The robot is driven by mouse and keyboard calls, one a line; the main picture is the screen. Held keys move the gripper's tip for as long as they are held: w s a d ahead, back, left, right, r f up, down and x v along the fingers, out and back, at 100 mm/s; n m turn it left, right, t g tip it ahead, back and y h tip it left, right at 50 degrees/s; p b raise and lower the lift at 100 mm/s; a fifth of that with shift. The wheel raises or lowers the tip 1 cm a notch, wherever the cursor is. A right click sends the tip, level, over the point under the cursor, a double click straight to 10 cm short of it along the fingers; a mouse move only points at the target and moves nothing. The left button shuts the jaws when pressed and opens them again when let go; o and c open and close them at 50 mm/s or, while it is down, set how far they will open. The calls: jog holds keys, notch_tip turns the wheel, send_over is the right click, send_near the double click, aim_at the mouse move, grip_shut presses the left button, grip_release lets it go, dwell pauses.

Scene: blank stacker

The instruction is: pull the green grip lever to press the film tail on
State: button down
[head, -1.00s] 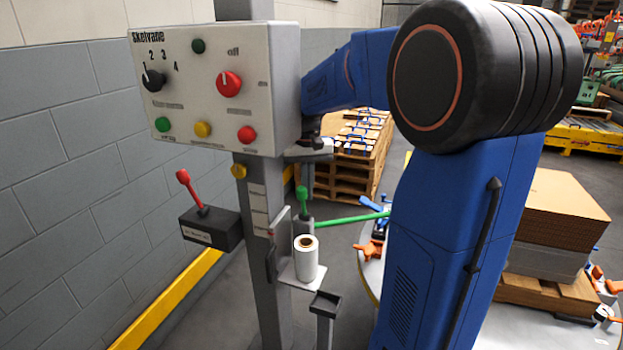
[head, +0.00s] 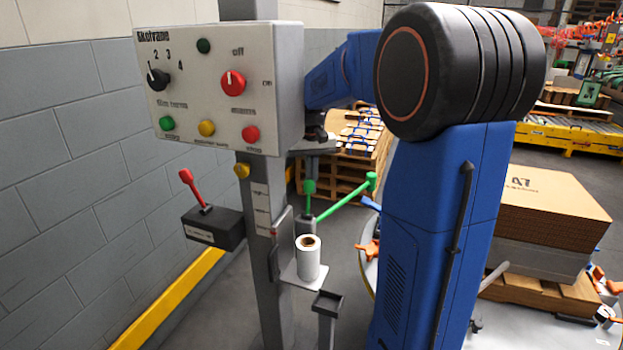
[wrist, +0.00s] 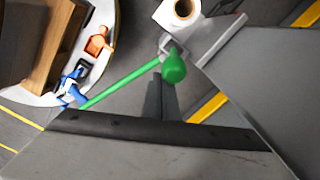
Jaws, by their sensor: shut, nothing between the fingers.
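On a grey post, a short upright green handle (head: 309,190) stands beside a long slanted green bar (head: 345,200) with a green end knob. The wrist view shows a rounded green knob (wrist: 174,69) and the bar (wrist: 120,84) running to the lower left. My gripper (wrist: 158,82) is shut and empty, its dark fingertips just below the knob in that picture; I cannot tell if they touch it. In the head view the gripper is mostly hidden behind the control box. A white film roll (head: 308,262) stands on a small shelf; no loose tail is clear.
A control box (head: 215,85) with knobs and buttons hangs on the column at left. A red lever (head: 194,188) rises from a black box. A round turntable (wrist: 20,97) carries cartons (head: 550,205) on a pallet, with orange and blue tools nearby.

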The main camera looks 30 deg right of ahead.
jog(key=shift+w+d+r, duration=0.1)
jog(key=shift+w+d, duration=0.35)
jog(key=shift+d, duration=0.2)
jog(key=shift+w+d, duration=0.4)
jog(key=shift+d, duration=0.25)
jog(key=shift+r, duration=0.1)
notch_tip(320, 180, up, 9)
dwell(0.4)
dwell(0.5)
